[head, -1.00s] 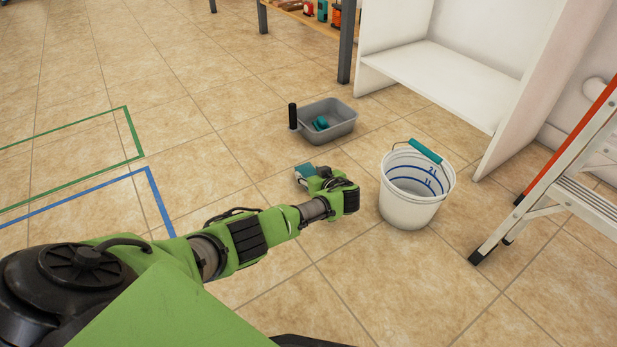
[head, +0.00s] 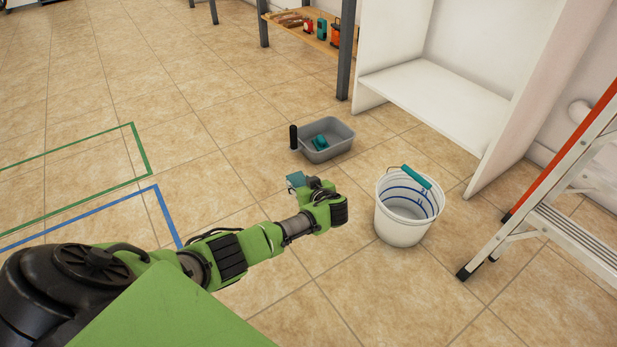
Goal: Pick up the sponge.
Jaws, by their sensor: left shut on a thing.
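A small teal block with a pale side, which looks like the sponge (head: 295,180), is at the far end of my left arm, near the middle of the head view. My left gripper (head: 309,185) is shut on it. The fingers are small and partly hidden behind my green wrist, so the exact grip does not show. The sponge appears to be above the tiled floor, in front of the grey basin, but its height is hard to judge. My right gripper is not in view.
The grey basin (head: 341,150) holds a teal item, with a black upright handle at its left. A white bucket (head: 402,222) with a teal grip stands right of my gripper. A ladder (head: 560,180) and white shelf unit (head: 430,95) stand right. Floor at left is clear.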

